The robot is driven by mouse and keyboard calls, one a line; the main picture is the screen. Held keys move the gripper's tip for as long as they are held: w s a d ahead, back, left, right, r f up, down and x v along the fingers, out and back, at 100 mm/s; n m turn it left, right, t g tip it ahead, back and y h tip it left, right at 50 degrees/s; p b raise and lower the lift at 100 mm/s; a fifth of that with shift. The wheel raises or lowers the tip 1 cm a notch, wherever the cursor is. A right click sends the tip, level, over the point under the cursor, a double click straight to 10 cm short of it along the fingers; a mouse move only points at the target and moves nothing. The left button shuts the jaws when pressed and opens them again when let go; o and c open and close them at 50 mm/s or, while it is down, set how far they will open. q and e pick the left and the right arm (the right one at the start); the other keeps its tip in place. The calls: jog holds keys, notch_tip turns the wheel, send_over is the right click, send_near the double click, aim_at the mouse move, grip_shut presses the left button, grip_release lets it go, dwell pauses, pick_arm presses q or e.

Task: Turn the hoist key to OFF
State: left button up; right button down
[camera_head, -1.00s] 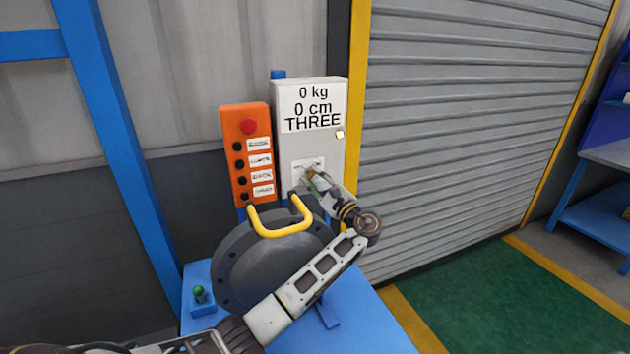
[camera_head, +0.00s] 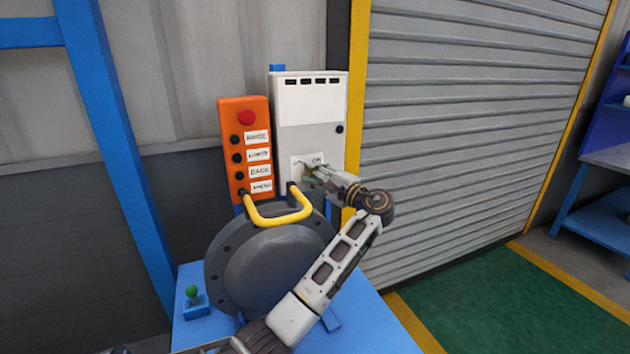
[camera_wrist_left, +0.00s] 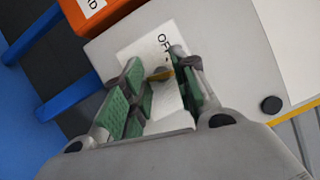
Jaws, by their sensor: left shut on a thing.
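The hoist key is a small brass piece (camera_wrist_left: 161,74) held between my left gripper's green-padded fingers in the left wrist view; its exact angle is hard to tell. It sits at a white label (camera_head: 297,164) low on the grey control box (camera_head: 308,140), and the wrist view shows lettering like OFF on the label (camera_wrist_left: 140,52). My left gripper (camera_head: 311,175) is shut on the key, reaching in from the right side of the box front. The box's display (camera_head: 310,101) is blank white, and its round lamp (camera_head: 339,129) is dark. My right gripper is not in view.
An orange pendant (camera_head: 237,150) with a red button and several black buttons stands left of the box. A grey flanged shell (camera_head: 262,268) with a yellow handle (camera_head: 268,219) sits below on a blue stand (camera_head: 370,322). A roller shutter (camera_head: 470,120) is at the right.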

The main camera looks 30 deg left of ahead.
pick_arm(q)
jog(key=shift+f+n, duration=0.15)
jog(key=shift+n, duration=0.25)
jog(key=shift+n+g+h+b, duration=0.3)
jog(key=shift+n+h+b, duration=0.3)
jog(key=shift+n, duration=0.6)
jog(key=shift+n+h+b, duration=0.45)
jog(key=shift+n+h, duration=0.05)
jog(key=shift+n, duration=0.6)
jog(key=shift+r+n+h, duration=0.2)
jog(key=shift+n+h, duration=0.3)
jog(key=shift+n, duration=0.6)
jog(key=shift+n+h+b, duration=0.3)
jog(key=shift+n+h, duration=0.1)
jog(key=shift+n, duration=0.3)
jog(key=shift+s+n, duration=0.1)
jog(key=shift+n, duration=0.3)
jog(key=shift+c, duration=0.2)
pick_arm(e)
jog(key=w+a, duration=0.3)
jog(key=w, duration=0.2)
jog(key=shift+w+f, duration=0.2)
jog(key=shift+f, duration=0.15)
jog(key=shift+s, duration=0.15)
